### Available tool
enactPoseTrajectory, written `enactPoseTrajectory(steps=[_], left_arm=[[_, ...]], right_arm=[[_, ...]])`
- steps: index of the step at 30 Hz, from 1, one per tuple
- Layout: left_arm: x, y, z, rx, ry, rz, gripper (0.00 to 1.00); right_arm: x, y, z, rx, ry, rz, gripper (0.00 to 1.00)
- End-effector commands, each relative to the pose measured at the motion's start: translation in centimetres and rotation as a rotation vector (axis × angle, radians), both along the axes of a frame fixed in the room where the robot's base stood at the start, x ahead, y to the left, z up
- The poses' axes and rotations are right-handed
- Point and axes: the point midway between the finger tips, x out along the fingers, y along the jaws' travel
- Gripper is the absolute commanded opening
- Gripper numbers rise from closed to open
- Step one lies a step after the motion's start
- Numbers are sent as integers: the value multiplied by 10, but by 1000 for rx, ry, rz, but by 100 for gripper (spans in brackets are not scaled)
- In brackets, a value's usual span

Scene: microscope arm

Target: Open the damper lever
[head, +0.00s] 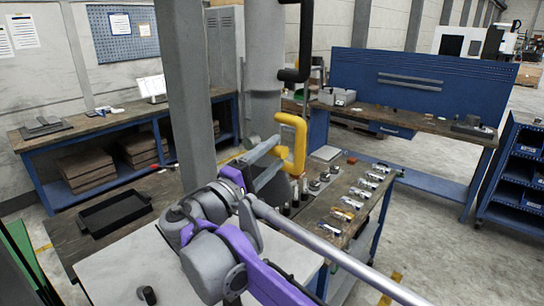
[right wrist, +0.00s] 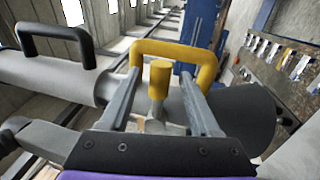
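A yellow U-shaped handle (head: 301,143) stands out from the lower part of the grey vertical pipe (head: 265,70); it also shows in the right wrist view (right wrist: 178,47). A yellow cylindrical knob (right wrist: 160,76) on a pale stem, possibly the damper lever's grip, shows in front of that handle. My right gripper (right wrist: 160,92) is open, with one finger on each side of the knob and gaps visible between. In the head view my right gripper (head: 268,163) is at the pipe, partly hidden by its own arm. My left gripper is not in view.
A black handle (head: 305,40) sticks out higher on the pipe. A grey column (head: 184,90) stands to the left. A bench (head: 335,213) with several small parts lies right of the pipe. A black tray (head: 115,212) is at lower left.

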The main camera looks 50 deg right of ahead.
Motion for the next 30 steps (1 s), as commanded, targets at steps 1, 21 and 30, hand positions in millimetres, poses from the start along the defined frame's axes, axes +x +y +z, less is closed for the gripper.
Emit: enactPoseTrajectory(steps=[1, 21, 30], left_arm=[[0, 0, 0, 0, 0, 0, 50], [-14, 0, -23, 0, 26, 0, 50], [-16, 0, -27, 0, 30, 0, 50]], right_arm=[[0, 0, 0, 0, 0, 0, 63], [-7, 83, -19, 1, 2, 5, 63], [-10, 106, -21, 0, 0, 1, 63]])
